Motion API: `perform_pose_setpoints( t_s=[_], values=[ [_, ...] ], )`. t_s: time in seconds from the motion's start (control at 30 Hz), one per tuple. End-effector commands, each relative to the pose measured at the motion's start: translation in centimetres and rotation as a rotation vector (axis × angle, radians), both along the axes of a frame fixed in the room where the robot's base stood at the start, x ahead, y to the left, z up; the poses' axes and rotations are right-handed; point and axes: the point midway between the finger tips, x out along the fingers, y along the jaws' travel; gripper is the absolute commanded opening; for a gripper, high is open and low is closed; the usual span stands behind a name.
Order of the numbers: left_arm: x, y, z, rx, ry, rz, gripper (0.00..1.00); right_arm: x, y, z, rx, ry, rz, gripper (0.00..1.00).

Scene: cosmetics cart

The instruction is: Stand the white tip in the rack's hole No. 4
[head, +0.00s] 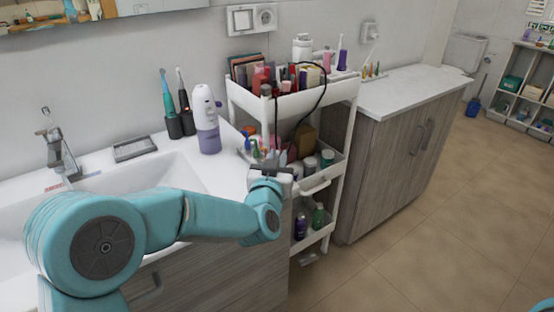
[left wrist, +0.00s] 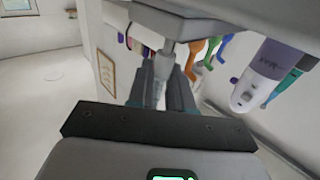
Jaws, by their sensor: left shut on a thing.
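My left gripper (head: 280,160) reaches to the cart's middle shelf, at its left end. In the left wrist view its fingers (left wrist: 167,85) are shut on a small pale piece, which looks like the white tip (left wrist: 163,64). In the head view the tip is hidden or too small to make out. Coloured small pieces (head: 254,147) stand close to the gripper on the left part of the middle shelf. They may be in the rack, but its holes and numbers cannot be read. Orange and green pieces (left wrist: 196,52) show beside the fingers in the left wrist view. My right gripper is not in view.
The white cart (head: 342,92) has a crowded top tray and a black cable hanging down its front. Jars (head: 327,158) stand on the middle shelf to the gripper's right. A white and purple device (head: 207,120) stands left on the sink counter. The floor (head: 430,240) at right is clear.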

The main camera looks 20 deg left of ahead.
Motion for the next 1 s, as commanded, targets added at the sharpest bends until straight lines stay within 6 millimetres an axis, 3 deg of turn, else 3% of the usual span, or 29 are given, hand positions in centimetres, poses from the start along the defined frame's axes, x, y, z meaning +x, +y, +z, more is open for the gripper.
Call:
perform_pose_setpoints(
  t_s=[0.77, 0.8, 0.87, 1.0],
  values=[
    [0.0, 0.0, -2.1, 0.0, 0.0, 0.0, 0.0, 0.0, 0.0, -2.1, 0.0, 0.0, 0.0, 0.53],
    [0.0, 0.0, -2.0, 0.0, 0.0, 0.0, 0.26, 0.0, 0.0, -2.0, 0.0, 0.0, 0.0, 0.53],
    [0.0, 0.0, -2.0, 0.0, 0.0, 0.0, 0.46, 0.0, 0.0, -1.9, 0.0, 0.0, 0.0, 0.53],
    [0.0, 0.0, -2.0, 0.0, 0.0, 0.0, 0.5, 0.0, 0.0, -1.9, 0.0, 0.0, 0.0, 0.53]
  ],
)
